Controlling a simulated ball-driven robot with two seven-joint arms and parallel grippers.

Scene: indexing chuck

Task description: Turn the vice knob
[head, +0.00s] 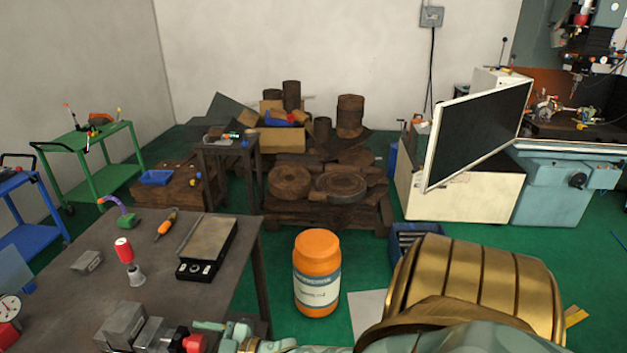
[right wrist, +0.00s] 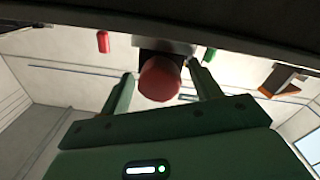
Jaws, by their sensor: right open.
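The grey metal vice (head: 122,325) sits on the dark workbench at the bottom left of the head view. Its red knob (head: 195,343) faces right, at the bottom edge of the picture. In the right wrist view the round red knob (right wrist: 160,78) stands out from a dark and grey body. My right gripper (right wrist: 160,71) is open, with one green finger on each side of the knob. A gap shows beside the fingers, and I see no clear contact. In the head view only part of this pale green gripper (head: 210,327) shows beside the knob. My left gripper is not in view.
On the workbench (head: 75,300) are a red can-shaped piece (head: 124,250), a black scale (head: 208,248), an orange-handled tool (head: 166,224) and a grey block (head: 87,262). An orange jar (head: 317,275) stands right of the bench. My gold-cuffed right arm fills the lower right.

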